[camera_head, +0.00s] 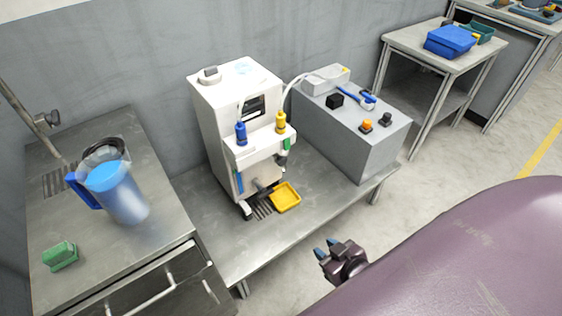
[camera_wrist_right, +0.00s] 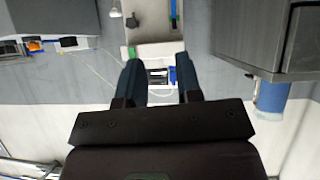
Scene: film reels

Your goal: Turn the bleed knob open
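A white machine (camera_head: 235,125) stands on a low metal table, with a grey knob (camera_head: 209,75) on its top. Blue (camera_head: 241,132) and yellow (camera_head: 281,122) bottle-shaped parts are on its front. A grey box to its right carries a black knob (camera_head: 386,119) and an orange-topped one (camera_head: 366,126). I cannot tell which knob is the bleed knob. My right gripper (camera_head: 327,249) is in front of the table, apart from the machine. In the right wrist view its two fingers (camera_wrist_right: 159,78) are spread with nothing between them. My left gripper is not in view.
A grey box (camera_head: 370,150) stands right of the machine, joined by a pale hose. A yellow tray (camera_head: 285,197) sits at its foot. A blue jug (camera_head: 124,197) and green block (camera_head: 60,255) stand on the left counter. The table front (camera_head: 235,250) is clear.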

